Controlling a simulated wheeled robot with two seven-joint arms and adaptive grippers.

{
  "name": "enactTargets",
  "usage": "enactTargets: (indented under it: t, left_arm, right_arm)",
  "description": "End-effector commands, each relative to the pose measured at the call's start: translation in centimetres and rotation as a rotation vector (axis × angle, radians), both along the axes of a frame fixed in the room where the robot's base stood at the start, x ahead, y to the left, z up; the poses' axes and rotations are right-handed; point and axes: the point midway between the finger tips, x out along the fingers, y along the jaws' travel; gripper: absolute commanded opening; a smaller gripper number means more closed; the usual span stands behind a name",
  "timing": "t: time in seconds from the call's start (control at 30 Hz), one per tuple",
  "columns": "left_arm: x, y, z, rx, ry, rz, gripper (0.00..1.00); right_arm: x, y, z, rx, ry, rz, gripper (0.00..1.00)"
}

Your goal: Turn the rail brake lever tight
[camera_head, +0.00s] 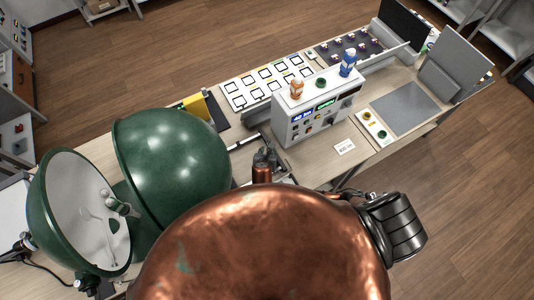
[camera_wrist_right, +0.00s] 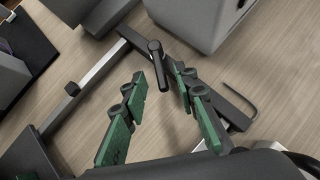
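The rail brake lever (camera_wrist_right: 157,62) is a short black handle with a rounded end. It shows in the right wrist view, standing over a dark rail with a pale edge. My right gripper (camera_wrist_right: 160,82) is open, with green-padded fingers on either side of the lever's lower end. A gap shows between the lever and each finger, and I cannot tell any contact. In the head view my right gripper (camera_head: 265,158) is small and dark, over the table in front of the instrument box. The lever cannot be made out there. My left gripper is not in view.
A big green sphere (camera_head: 170,165) and an open half-sphere (camera_head: 85,215) stand at the left. A white instrument box (camera_head: 318,112) stands just behind the right gripper. A black hex key (camera_wrist_right: 241,97) lies beside the rail. My copper-coloured body part covers the front.

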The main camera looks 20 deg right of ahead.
Motion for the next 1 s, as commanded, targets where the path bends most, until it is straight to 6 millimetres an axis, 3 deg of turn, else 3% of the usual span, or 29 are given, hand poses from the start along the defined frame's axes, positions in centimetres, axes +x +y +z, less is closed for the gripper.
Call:
enactTargets:
  t: [0.6,1.0]
  left_arm:
    - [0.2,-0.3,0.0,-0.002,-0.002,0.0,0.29]
    - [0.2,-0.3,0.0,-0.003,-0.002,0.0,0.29]
  right_arm:
    - [-6.7,3.6,7.5,0.002,0.0,0.001,0.27]
    - [-7.3,3.9,8.2,0.0,0.0,0.0,0.27]
